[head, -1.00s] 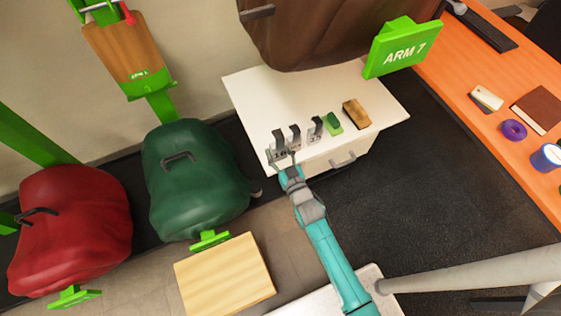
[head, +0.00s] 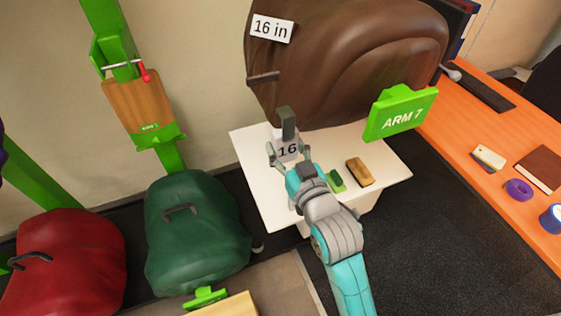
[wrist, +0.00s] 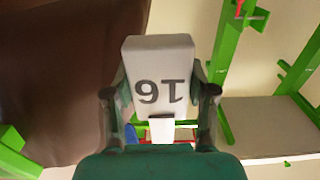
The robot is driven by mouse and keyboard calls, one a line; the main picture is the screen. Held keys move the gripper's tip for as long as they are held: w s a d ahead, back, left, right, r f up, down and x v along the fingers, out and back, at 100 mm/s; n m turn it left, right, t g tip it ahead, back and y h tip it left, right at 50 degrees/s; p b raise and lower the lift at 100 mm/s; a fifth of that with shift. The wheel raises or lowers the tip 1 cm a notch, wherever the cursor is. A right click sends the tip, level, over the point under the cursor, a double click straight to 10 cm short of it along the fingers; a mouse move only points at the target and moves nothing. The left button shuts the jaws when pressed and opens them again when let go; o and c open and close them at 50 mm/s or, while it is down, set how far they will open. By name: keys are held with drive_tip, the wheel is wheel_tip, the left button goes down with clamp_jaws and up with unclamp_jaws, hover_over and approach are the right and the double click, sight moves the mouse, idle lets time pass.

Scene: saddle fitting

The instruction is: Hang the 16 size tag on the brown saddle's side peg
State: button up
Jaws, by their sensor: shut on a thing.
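The 16 size tag (head: 287,150) is a pale tag with a dark grey upper part, held upright in my gripper (head: 286,158). In the wrist view the tag (wrist: 160,78) shows "16" upside down between the two fingers of my gripper (wrist: 160,97). The brown saddle (head: 345,55) hangs above and behind the tag, with a "16 in" label on its upper left. Its side peg (head: 263,78) sticks out at the left side, up and left of the tag. Tag and peg are apart. The brown saddle (wrist: 60,80) fills the left of the wrist view.
A white cabinet (head: 390,178) stands below the brown saddle, with a green block (head: 335,181) and a tan brush-like block (head: 359,171) on top. The green ARM 7 sign (head: 401,113) juts out at right. A green saddle (head: 197,235) and a red saddle (head: 65,265) are at left.

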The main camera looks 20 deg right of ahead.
drive_tip(key=shift+s+r, duration=0.25)
drive_tip(key=shift+r, duration=0.25)
drive_tip(key=shift+s+r, duration=0.25)
drive_tip(key=shift+r, duration=0.25)
drive_tip(key=w+f, duration=0.1)
drive_tip(key=w, duration=1.5)
drive_tip(key=shift+f, duration=0.2)
idle(0.4)
drive_tip(key=o, duration=1.3)
drive_tip(key=shift+s, duration=0.1)
